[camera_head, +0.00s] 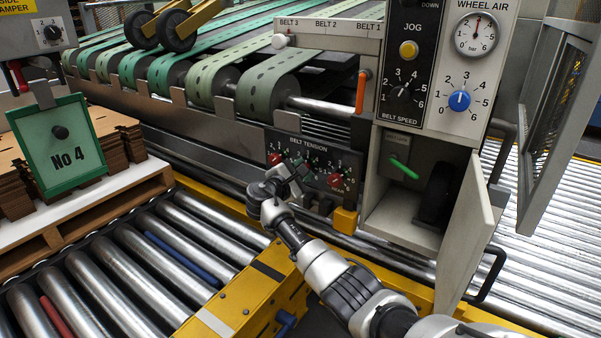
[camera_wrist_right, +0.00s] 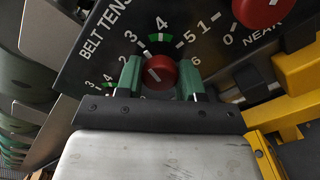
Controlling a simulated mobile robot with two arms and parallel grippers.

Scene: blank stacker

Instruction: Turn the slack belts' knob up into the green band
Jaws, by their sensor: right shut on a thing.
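The belt tension panel (camera_head: 317,157) carries a row of red knobs, with a left knob (camera_head: 275,158) and a right knob (camera_head: 334,180) showing. My right gripper (camera_head: 296,174) reaches the panel between them. In the right wrist view, its green fingers (camera_wrist_right: 160,78) are shut on the middle red knob (camera_wrist_right: 160,68), one on each side. The knob's white mark slants up and left, toward the low-number side of the green band (camera_wrist_right: 161,37) at the dial's top. Green perforated belts (camera_head: 262,88) run over rollers above the panel. My left gripper is not in view.
A control panel with a blue knob (camera_head: 459,101) is above. The red near knob (camera_wrist_right: 262,8) sits close to my gripper. Yellow rails and rollers lie below.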

